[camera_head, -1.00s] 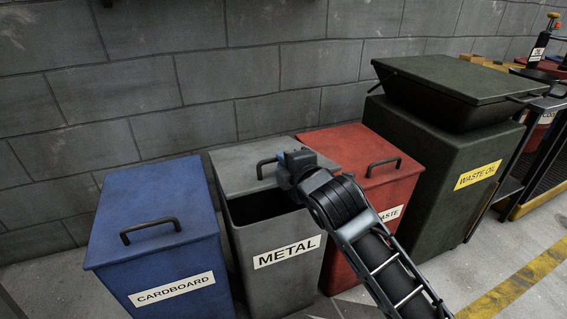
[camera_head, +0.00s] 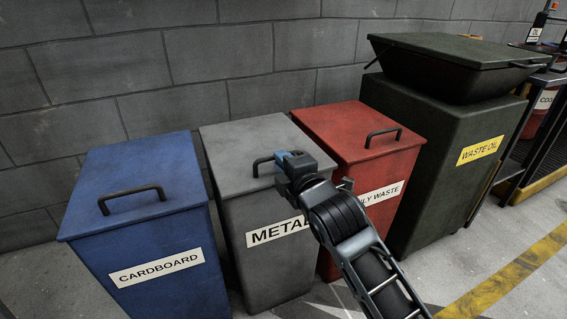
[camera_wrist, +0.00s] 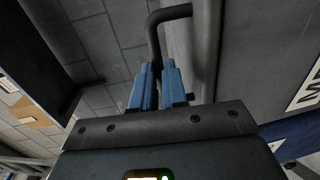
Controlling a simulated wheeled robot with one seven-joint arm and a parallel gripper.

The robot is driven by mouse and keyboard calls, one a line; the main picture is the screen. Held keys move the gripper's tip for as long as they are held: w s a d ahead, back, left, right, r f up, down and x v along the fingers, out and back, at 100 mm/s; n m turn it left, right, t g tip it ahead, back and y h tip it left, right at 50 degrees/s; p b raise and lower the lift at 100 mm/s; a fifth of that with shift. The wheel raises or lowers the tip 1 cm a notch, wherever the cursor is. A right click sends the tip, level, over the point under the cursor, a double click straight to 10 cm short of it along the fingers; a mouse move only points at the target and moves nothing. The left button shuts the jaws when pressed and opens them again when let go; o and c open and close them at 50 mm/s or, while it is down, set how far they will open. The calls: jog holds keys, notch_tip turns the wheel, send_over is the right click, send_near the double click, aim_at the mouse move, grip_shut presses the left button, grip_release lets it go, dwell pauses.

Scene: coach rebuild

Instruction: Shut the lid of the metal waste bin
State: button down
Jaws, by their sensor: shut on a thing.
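The grey metal waste bin (camera_head: 268,272), labelled METAL, stands between a blue and a red bin. Its grey lid (camera_head: 242,143) lies over the top, and no dark opening shows at the front. A small gap under the lid cannot be ruled out. My gripper (camera_head: 284,160) is at the lid's front edge, shut on the dark lid handle (camera_head: 256,165). In the wrist view, the blue fingers (camera_wrist: 157,78) close around one leg of the handle (camera_wrist: 170,13). My arm covers part of the bin's right front and label.
The blue cardboard bin (camera_head: 130,235) is close on the left. The red oily waste bin (camera_head: 350,145) is close on the right, with the dark green waste oil container (camera_head: 440,140) beyond it. A block wall (camera_head: 150,65) stands behind.

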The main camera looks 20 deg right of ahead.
jog(key=shift+a+f, duration=0.15)
jog(key=shift+f, duration=0.6)
jog(key=c, duration=1.2)
grip_release()
jog(key=shift+r, duration=0.1)
jog(key=shift+o, duration=0.2)
jog(key=s+r, duration=0.1)
jog(key=s, duration=0.7)
jog(key=shift+r, duration=0.15)
